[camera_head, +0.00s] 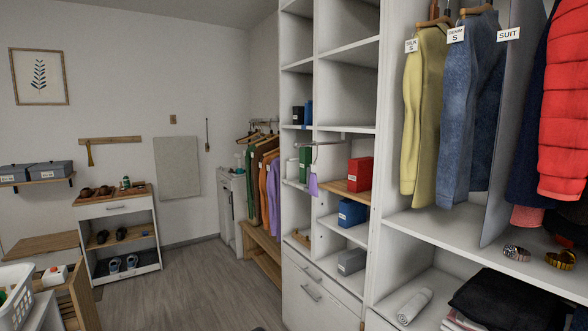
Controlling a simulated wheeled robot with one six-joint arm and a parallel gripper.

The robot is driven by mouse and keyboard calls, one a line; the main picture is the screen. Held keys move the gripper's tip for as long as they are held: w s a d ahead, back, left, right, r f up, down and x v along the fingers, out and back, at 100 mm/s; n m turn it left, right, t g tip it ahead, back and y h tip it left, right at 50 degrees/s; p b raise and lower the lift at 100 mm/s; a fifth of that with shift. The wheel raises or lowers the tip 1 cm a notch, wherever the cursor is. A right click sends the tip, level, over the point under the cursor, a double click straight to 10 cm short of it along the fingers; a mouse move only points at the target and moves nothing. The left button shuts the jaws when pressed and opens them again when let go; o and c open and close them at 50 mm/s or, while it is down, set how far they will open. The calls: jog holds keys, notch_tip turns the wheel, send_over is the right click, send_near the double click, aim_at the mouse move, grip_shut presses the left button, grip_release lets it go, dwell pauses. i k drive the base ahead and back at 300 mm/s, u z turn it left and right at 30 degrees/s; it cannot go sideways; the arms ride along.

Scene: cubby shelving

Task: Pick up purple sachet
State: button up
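A small purple sachet (313,184) hangs in front of the cubby shelving, near the middle of the view. It hangs below a thin pale rod (327,143) that sticks out at the cubbies, beside a red box. How it is fastened is too small to tell. My gripper is not in view.
The cubbies hold a red box (360,174), a blue box (351,212) and a grey box (351,261). Hanging clothes (424,110) fill the right bay. A shoe rack (118,236) stands at the left wall, a white basket (15,297) at lower left. The middle floor (200,290) is clear.

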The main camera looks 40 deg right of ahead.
aim_at(314, 187)
jog(key=i, duration=3.25)
jog(key=z, duration=2.9)
